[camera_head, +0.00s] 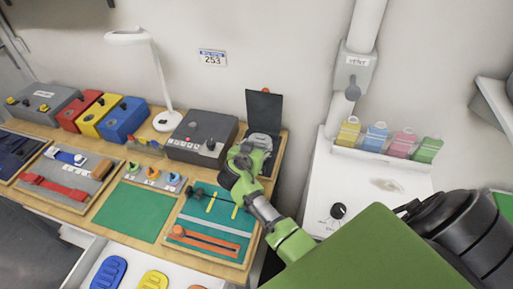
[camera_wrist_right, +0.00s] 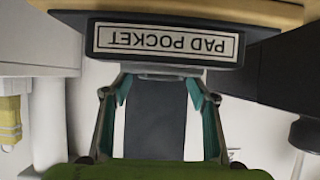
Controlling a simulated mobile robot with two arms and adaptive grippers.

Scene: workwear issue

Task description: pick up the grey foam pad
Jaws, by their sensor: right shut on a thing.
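In the head view my right gripper (camera_head: 262,143) is at the table's back right corner, in front of an upright dark panel (camera_head: 264,112). The pad is hard to make out there. My left gripper is not in view.
The wooden table (camera_head: 70,213) carries a teal tray (camera_head: 212,215) with tools, a green mat (camera_head: 133,212), a dark control box (camera_head: 202,137) and a white lamp (camera_head: 160,75). A white cabinet (camera_head: 345,190) with coloured tags stands right of the gripper, below a vent pipe (camera_head: 352,75).

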